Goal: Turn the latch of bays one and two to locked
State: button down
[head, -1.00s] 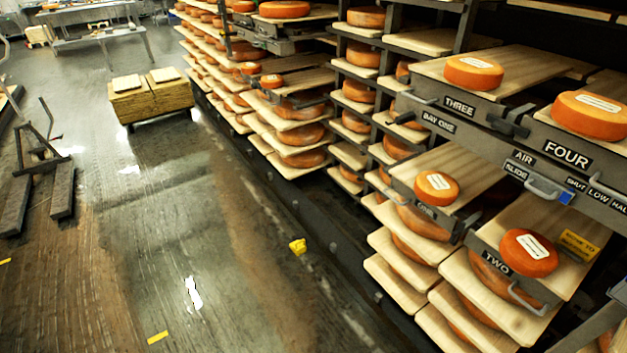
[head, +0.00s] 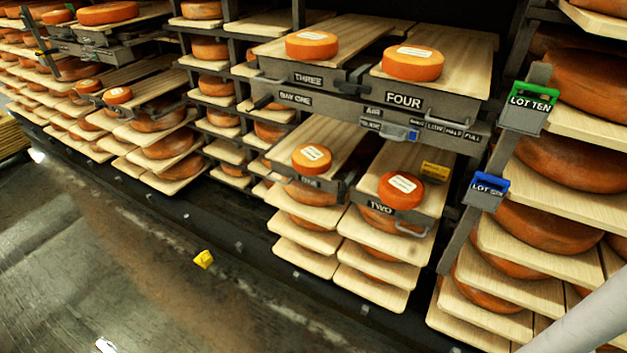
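A second dark fitting (head: 355,80) stands between the drawers marked three (head: 308,79) and four (head: 404,100). My gripper is not in view.
Drawers one (head: 308,181) and two (head: 380,207) carry cheese wheels below the rail. An air slide has a blue knob (head: 412,135). Green (head: 528,108) and blue (head: 487,190) lot tags hang on the right post. A yellow object (head: 203,259) lies on the open floor.

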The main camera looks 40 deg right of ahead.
aim_at(341, 195)
jog(key=i+j, duration=0.1)
jog(key=i, duration=0.3)
jog(key=i+j+z, duration=0.1)
jog(key=i, duration=0.35)
